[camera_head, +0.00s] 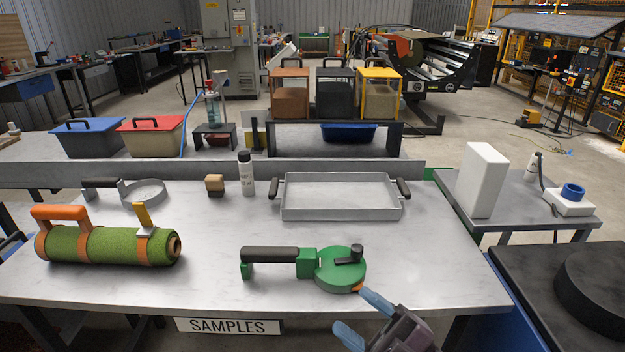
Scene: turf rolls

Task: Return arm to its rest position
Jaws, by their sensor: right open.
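My right gripper (362,319) is at the bottom of the head view, just past the front edge of the table, with its blue-tipped fingers apart and nothing between them. Its upper fingertip is near the round head of the green tool (340,270); I cannot tell whether they touch. The green tool has a black handle and lies at the front middle of the table. A green turf roll (105,245) with orange straps and an orange handle lies at the left. My left gripper is not in view.
A grey tray (338,212) with black handles stands behind the green tool. A white bottle (246,172), a small wooden block (214,185) and a ring with a handle (145,192) stand along the back. A white block (483,180) is on the right side table. The table's (215,225) middle is clear.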

